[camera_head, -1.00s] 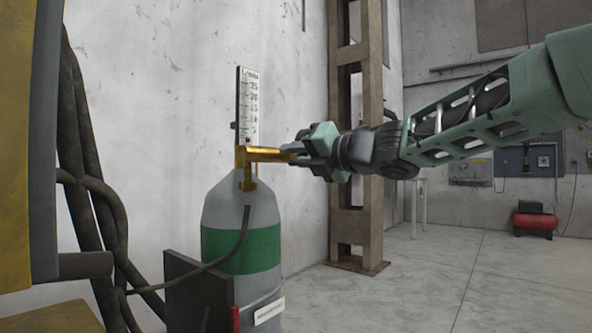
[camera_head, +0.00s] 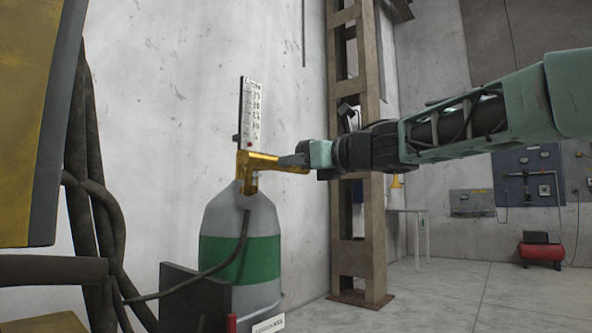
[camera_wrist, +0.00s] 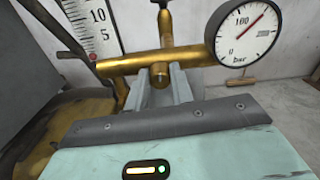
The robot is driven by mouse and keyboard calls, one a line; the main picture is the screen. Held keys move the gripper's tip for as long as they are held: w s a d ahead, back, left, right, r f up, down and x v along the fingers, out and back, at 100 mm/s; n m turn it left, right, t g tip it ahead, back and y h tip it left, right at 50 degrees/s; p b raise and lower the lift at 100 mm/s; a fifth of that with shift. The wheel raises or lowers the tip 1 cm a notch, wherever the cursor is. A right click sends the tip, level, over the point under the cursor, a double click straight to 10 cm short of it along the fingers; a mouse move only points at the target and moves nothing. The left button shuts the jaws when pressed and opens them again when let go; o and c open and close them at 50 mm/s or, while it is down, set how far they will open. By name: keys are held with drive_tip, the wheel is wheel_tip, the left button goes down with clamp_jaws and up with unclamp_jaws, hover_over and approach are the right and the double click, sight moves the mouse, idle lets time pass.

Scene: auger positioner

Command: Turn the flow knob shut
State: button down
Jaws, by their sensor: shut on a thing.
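The gas cylinder (camera_head: 240,220) is grey with a green band, and a brass regulator (camera_head: 262,162) sits on its top. My gripper (camera_head: 296,161) reaches it from the right in the head view. In the wrist view my gripper (camera_wrist: 159,82) has its two grey fingers on either side of a small round brass knob (camera_wrist: 160,76) on the brass body, closed on it. The knob's far side is hidden, and its turned position cannot be told. A round pressure gauge (camera_wrist: 243,32) shows a red needle pointing up and right. The flow scale (camera_head: 250,115) stands upright above the regulator.
Dark hoses (camera_head: 95,190) and a yellow-grey machine (camera_head: 30,120) are at the left. A rusty steel column (camera_head: 360,245) stands behind my arm. A red compressor (camera_head: 541,252) is far right, with open floor before it.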

drive_tip(key=shift+f+n+b, duration=0.15)
drive_tip(key=shift+n+b, duration=0.15)
drive_tip(key=shift+n, duration=0.3)
drive_tip(key=c, duration=1.2)
unclamp_jaws()
drive_tip(key=p+v, duration=0.1)
drive_tip(key=v, duration=1.6)
drive_tip(key=shift+s+d, duration=0.1)
drive_tip(key=shift+d, duration=0.05)
